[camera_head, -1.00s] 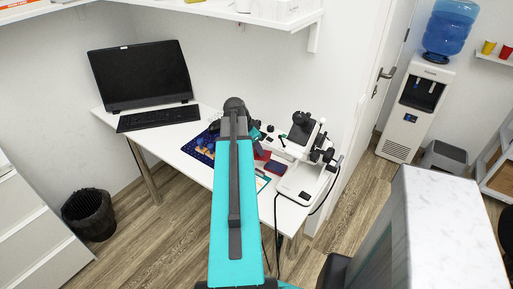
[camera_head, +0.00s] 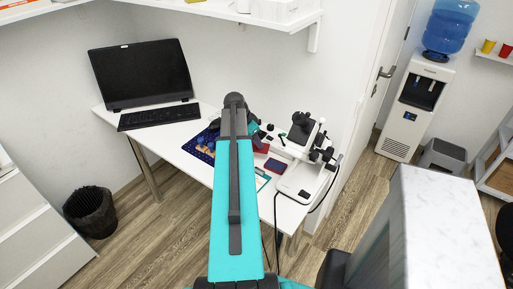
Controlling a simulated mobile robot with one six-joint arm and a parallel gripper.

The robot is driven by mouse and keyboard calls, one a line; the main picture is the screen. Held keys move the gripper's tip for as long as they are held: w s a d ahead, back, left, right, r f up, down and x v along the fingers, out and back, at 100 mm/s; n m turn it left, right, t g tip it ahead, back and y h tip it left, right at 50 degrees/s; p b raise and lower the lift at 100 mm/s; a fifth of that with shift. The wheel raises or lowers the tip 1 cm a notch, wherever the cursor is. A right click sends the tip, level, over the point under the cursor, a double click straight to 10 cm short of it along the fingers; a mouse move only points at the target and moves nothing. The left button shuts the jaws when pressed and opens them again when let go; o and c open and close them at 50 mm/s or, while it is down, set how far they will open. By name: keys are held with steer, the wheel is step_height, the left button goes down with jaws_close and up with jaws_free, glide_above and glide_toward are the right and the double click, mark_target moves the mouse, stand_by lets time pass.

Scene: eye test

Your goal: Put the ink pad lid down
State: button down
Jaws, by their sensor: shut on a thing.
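My gripper (camera_head: 257,141) shows only in small part past the far end of my arm, above the right half of the white desk. It is shut on the ink pad lid, which is mostly hidden, and its edges are hard to make out. A red patch (camera_head: 262,149) shows just beside the gripper; I cannot tell whether it is the lid or part of the ink pad. A small dark blue box with a red edge (camera_head: 274,166) lies on the desk just right of my arm.
The white desk (camera_head: 172,148) carries a monitor (camera_head: 141,75) and keyboard (camera_head: 158,117) at left. A blue mat with small items (camera_head: 202,147) lies left of my arm. A white microscope-like device (camera_head: 303,160) stands close at right. A shelf (camera_head: 230,14) hangs above.

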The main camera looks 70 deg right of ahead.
mark_target(257, 148)
steer(key=shift+f+p, duration=0.6)
steer(key=shift+f, duration=1)
steer(key=shift+f+b, duration=0.4)
steer(key=shift+f, duration=0.05)
steer(key=c, duration=1.7)
jaws_free()
steer(key=shift+c, duration=0.2)
steer(key=shift+r, duration=0.15)
steer(key=shift+r+p, duration=0.4)
steer(key=shift+p, duration=0.05)
steer(key=b+v, duration=0.2)
steer(key=v, duration=0.9)
steer(key=shift+r+b, duration=0.3)
steer(key=shift+r, duration=0.05)
steer(key=shift+w+a, duration=0.1)
steer(key=shift+w, duration=0.05)
